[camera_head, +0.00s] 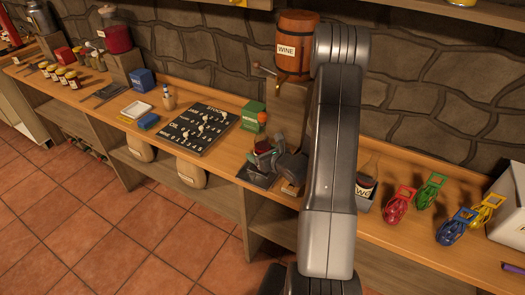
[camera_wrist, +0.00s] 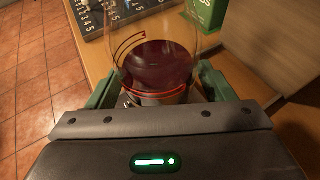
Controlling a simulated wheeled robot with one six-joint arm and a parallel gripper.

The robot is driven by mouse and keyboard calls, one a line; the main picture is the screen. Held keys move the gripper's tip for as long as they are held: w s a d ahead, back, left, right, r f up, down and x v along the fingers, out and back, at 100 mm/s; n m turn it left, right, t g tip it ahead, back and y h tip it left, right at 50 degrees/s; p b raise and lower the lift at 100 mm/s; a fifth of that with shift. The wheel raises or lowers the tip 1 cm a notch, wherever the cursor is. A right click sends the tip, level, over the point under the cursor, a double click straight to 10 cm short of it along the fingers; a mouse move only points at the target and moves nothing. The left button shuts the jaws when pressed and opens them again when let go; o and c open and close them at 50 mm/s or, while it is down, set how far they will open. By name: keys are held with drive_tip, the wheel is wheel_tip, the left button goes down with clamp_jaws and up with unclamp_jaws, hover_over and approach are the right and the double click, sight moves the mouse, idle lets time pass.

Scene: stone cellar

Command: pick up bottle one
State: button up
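A clear glass vessel with dark red liquid (camera_wrist: 157,68) fills the middle of the wrist view; I cannot read a number on it, so I cannot tell if it is bottle one. The green fingers of my gripper (camera_wrist: 160,88) stand on either side of it, close to the glass. I cannot tell whether they press on it. In the head view my gripper (camera_head: 268,158) is low over the counter, around the dark red vessel (camera_head: 262,146), partly hidden by the gripper.
A green box (camera_head: 253,116) stands just behind the vessel, and a black stock board (camera_head: 201,127) lies to its left. A wooden wine barrel (camera_head: 295,45) is behind. Red, green, blue and yellow items such as the red one (camera_head: 397,207) lie to the right.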

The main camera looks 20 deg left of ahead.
drive_tip(key=c, duration=1.1)
drive_tip(key=shift+c, duration=0.7)
drive_tip(key=shift+r, duration=0.2)
